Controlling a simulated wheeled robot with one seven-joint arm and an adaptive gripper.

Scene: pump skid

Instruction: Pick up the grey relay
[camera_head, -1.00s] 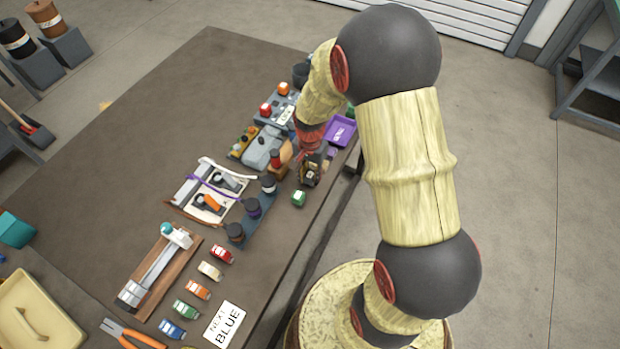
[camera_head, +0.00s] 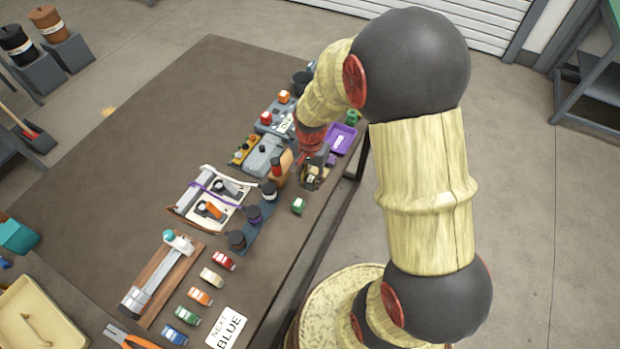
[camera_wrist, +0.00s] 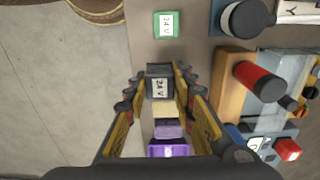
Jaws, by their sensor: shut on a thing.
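The grey relay (camera_wrist: 159,83) is a dark grey block with a white "24V" label. In the wrist view it sits between the tips of my gripper (camera_wrist: 158,85), with a finger on each side. My gripper is shut on it. In the head view my gripper (camera_head: 312,176) is at the table's right edge, just above the green relay in the picture. The relay cannot be made out clearly there. Whether it touches the table is unclear.
A green relay (camera_wrist: 166,25) stands close by, also visible in the head view (camera_head: 299,206). A purple tray (camera_head: 342,138) lies beyond my gripper. A wooden block with a red-and-black handle (camera_wrist: 255,80) stands close on the right in the wrist view. Open floor lies left there.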

